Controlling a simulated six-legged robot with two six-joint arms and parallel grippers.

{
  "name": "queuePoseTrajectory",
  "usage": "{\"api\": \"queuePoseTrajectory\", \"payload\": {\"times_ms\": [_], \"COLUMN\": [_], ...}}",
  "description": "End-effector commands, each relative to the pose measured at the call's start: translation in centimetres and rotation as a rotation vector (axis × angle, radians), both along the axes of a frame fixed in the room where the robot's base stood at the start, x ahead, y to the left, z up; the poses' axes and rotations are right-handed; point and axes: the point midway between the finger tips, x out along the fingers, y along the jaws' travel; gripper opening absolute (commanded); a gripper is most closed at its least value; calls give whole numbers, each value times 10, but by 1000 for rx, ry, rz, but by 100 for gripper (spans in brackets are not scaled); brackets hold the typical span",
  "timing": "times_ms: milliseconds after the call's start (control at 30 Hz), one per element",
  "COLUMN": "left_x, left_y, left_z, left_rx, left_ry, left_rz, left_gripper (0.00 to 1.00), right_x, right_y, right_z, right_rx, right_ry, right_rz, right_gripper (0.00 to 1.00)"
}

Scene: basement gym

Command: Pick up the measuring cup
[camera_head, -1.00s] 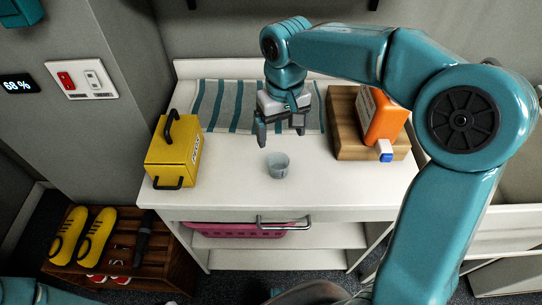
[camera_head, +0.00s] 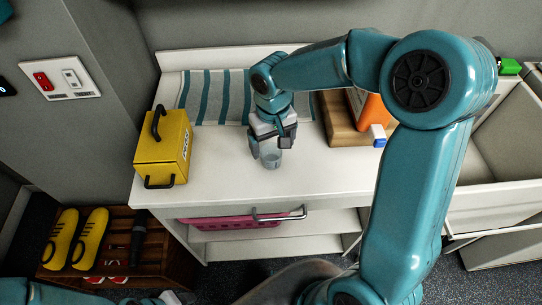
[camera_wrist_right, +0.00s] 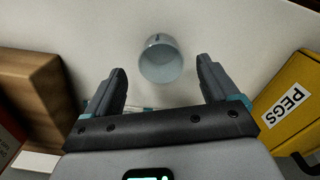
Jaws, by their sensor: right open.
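The measuring cup (camera_head: 271,160) is a small, clear grey-blue cup standing upright on the white tabletop (camera_head: 225,180). My right gripper (camera_head: 270,147) is open and pointed down right at the cup, its fingers partly overlapping the cup's upper part in the head view. In the right wrist view the cup (camera_wrist_right: 160,62) lies between and slightly beyond the open fingertips (camera_wrist_right: 161,66), with a gap on each side. The fingers do not appear to touch it. Only parts of my left arm show at the bottom left of the head view.
A yellow box marked PEGS (camera_head: 163,147) stands left of the cup. A wooden board (camera_head: 343,122) with an orange container (camera_head: 373,110) is at right. A striped cloth (camera_head: 215,95) lies behind. A pink basket (camera_head: 235,221) sits below. The tabletop in front is clear.

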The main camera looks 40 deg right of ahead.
Motion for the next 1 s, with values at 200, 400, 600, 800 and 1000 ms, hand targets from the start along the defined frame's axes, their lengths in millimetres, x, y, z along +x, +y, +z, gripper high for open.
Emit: {"api": "queuePoseTrajectory", "payload": {"times_ms": [200, 400, 600, 800, 1000], "left_x": [0, 0, 0, 0, 0], "left_y": [0, 0, 0, 0, 0], "left_z": [7, 7, 7, 7, 7], "left_rx": [0, 0, 0, 0, 0], "left_ry": [0, 0, 0, 0, 0], "left_rz": [0, 0, 0, 0, 0], "left_gripper": [43, 43, 43, 43, 43], "right_x": [3, 4, 4, 4, 4], "right_y": [1, 1, 1, 1, 1], "right_z": [-35, -45, -44, -44, -43], "right_rx": [1, 0, 0, 0, 0], "right_ry": [7, 2, 2, 2, 2], "right_rz": [0, 1, 1, 1, 1], "right_gripper": [88, 88, 65, 34, 34]}}
